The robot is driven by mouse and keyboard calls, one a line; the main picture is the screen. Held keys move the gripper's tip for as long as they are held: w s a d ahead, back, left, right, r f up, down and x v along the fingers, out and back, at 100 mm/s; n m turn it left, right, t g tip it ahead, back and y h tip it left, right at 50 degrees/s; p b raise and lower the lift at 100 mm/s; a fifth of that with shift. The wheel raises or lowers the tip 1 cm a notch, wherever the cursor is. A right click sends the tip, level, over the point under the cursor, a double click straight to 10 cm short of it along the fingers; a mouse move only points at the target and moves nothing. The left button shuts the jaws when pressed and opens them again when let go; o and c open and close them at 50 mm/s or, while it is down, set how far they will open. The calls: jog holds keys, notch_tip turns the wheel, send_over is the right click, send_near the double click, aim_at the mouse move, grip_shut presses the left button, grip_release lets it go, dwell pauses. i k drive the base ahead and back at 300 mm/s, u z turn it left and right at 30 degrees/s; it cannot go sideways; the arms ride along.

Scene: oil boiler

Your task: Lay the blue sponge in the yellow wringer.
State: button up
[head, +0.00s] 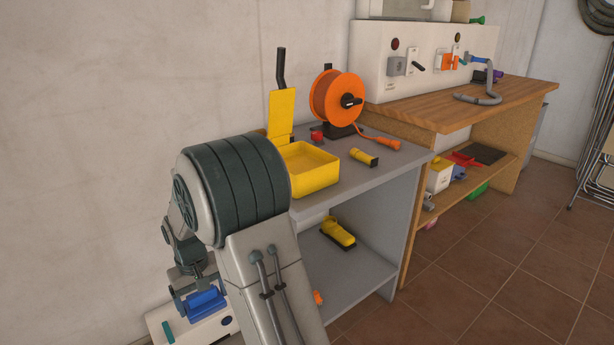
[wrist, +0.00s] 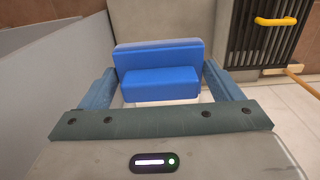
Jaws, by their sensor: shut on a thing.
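The blue sponge (wrist: 163,78) is between the two fingers of my gripper (wrist: 160,82) in the wrist view, and the gripper is shut on it. In the head view the sponge (head: 205,301) shows low at the left, at the end of my gripper (head: 198,295), over a whitish object. The yellow wringer (head: 309,168) stands on the grey bench: an open tray with an upright yellow plate and a dark handle behind it. My gripper is lower than the wringer and to its left. My arm hides the wringer's lower left and part of the bench.
On the grey bench (head: 380,175) are an orange cable reel (head: 338,98) and a yellow-black torch (head: 364,157). A yellow item (head: 338,234) lies on the shelf below. The whitish object (head: 210,328) is close under my gripper.

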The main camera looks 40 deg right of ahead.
aim_at(298, 168)
jog(key=u, duration=2.1)
jog(key=k, duration=1.55)
jog(key=z, duration=1.6)
